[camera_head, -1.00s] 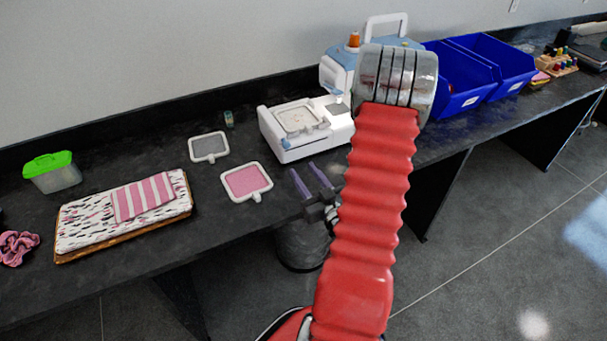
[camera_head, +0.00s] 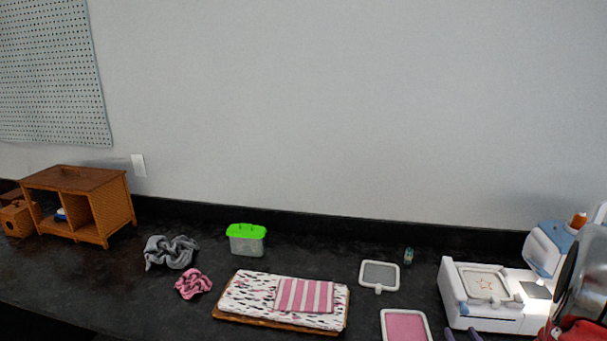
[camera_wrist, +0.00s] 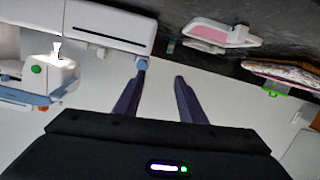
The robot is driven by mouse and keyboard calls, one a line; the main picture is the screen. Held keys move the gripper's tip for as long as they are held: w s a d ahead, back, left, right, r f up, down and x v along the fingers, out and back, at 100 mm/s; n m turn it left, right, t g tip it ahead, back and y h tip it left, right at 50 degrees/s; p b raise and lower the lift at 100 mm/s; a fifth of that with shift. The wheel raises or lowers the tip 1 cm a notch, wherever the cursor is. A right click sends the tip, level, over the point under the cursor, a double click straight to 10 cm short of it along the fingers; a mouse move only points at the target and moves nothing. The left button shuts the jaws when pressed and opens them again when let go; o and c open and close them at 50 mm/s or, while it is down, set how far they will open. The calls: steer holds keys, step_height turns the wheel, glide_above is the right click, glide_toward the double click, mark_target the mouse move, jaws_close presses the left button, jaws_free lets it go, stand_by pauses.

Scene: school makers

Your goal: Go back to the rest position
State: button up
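My gripper (camera_wrist: 158,95) shows in the wrist view with its two dark purple fingers apart and nothing between them. In the head view only the tips of its fingers (camera_head: 462,335) show at the bottom edge, left of my red arm at the lower right corner. The embroidery machine (camera_head: 490,298), white and blue with a hoop on its bed, stands at the right. It also shows at the upper left of the wrist view (camera_wrist: 95,30). The pink hoop (camera_head: 405,326) lies on the counter left of the fingers. It also shows in the wrist view (camera_wrist: 212,34).
A grey hoop (camera_head: 379,275), folded fabric on a board (camera_head: 250,296), a green-lidded box (camera_head: 246,240), and grey (camera_head: 170,252) and pink scrunchies (camera_head: 193,284) lie along the dark counter. A wooden shelf (camera_head: 110,205) stands at the left. The wall runs behind.

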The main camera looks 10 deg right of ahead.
steer(key=w+a+r+n+g+y, duration=0.1)
steer(key=a+r+g, duration=0.2)
steer(key=a+r, duration=0.35)
steer(key=w+a+r+g, duration=0.25)
steer(key=a+r, duration=0.25)
steer(key=a, duration=0.3)
steer(key=s+a+r+g+y, duration=0.2)
steer(key=s+a+r, duration=0.1)
steer(key=s+a, duration=0.5)
steer(key=s+a+r+n+g+y, duration=0.1)
steer(key=s+a+r+g+y, duration=0.1)
steer(key=s+a, duration=0.6)
steer(key=shift+s+a+r, duration=0.35)
steer(key=shift+a+r, duration=0.1)
steer(key=shift+a, duration=0.6)
